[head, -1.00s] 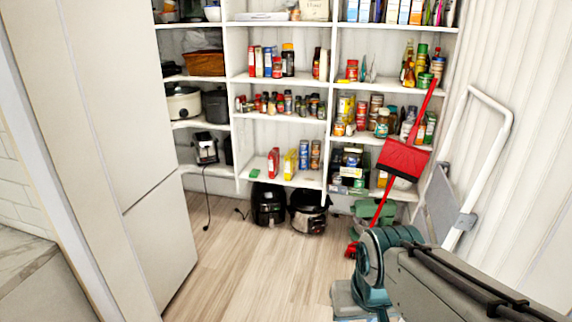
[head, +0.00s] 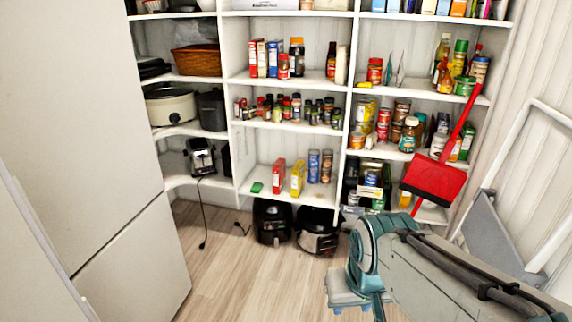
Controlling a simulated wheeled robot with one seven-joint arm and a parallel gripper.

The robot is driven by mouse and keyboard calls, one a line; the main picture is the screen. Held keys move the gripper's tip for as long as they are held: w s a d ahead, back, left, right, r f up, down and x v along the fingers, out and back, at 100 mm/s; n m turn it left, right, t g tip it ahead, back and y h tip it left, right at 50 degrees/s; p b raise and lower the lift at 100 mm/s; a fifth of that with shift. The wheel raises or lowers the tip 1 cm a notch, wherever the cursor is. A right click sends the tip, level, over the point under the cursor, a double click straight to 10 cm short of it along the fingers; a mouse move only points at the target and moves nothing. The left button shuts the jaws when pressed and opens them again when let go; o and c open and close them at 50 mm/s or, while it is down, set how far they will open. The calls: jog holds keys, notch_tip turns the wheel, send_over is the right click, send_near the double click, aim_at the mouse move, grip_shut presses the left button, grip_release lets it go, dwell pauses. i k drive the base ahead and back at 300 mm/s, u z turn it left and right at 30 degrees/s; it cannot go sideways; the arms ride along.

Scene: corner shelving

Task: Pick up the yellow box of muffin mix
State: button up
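A yellow box (head: 298,178), probably the muffin mix, stands upright on the lowest shelf of the middle column in the head view. Its label is too small to read. A red box (head: 278,176) stands just left of it, and blue cans (head: 320,166) stand just right of it. My arm reaches in from the lower right, well in front of the shelves and apart from the box. My gripper's fingers do not show clearly at the end of the arm.
Black appliances (head: 272,220) stand on the floor under that shelf (head: 250,170). A tall white cabinet (head: 100,150) stands at the left.

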aim_at(298, 170)
jog(key=u, duration=0.1)
jog(key=i, duration=1.7)
jog(key=u, duration=0.3)
jog(key=i, duration=1.5)
